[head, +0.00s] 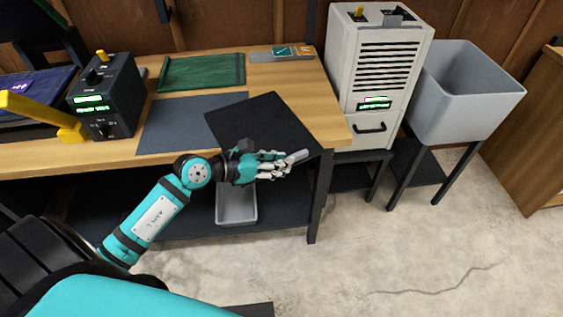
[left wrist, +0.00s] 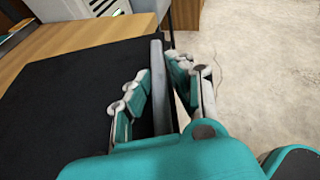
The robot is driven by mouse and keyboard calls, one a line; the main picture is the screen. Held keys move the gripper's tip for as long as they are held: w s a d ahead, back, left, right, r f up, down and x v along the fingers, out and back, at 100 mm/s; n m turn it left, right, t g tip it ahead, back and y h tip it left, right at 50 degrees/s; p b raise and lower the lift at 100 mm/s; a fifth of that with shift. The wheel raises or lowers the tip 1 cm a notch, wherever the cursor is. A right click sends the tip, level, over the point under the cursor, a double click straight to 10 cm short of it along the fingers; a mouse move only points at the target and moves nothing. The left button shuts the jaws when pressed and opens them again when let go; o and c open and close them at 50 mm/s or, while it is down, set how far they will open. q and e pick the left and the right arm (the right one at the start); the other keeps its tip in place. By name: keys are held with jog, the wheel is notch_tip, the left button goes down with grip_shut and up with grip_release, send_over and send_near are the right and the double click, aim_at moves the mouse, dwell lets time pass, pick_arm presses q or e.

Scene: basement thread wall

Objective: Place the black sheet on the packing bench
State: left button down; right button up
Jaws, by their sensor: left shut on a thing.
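The black sheet (head: 258,116) lies flat and turned at an angle over the front right part of the wooden bench (head: 318,106). It partly covers a slate-grey mat (head: 175,125). My left gripper (head: 284,163) is at the sheet's front edge, at the bench front. Its fingers (left wrist: 165,95) are shut on a grey bar (left wrist: 157,75) that runs along this edge. In the left wrist view the black sheet (left wrist: 65,110) spreads left from the bar. The fingers hide part of the edge. My right gripper is not in view.
A green sheet (head: 200,72) lies at the bench's back. A dark control box (head: 107,97) and yellow arm-like fixture (head: 40,112) stand left. A vented white machine (head: 376,80) and grey bin (head: 464,95) stand right. A grey tray (head: 236,205) sits below.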

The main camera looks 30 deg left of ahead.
pick_arm(q)
jog(key=shift+f, duration=0.2)
jog(key=c, duration=1.2)
grip_release()
jog(key=shift+o, duration=0.2)
jog(key=shift+r, duration=0.35)
jog(key=p+v, duration=0.1)
jog(key=v, duration=0.9)
jog(key=shift+s+a, duration=0.2)
jog(key=shift+s, duration=0.1)
jog(key=shift+s+a+r, duration=0.3)
jog(key=shift+s, duration=0.2)
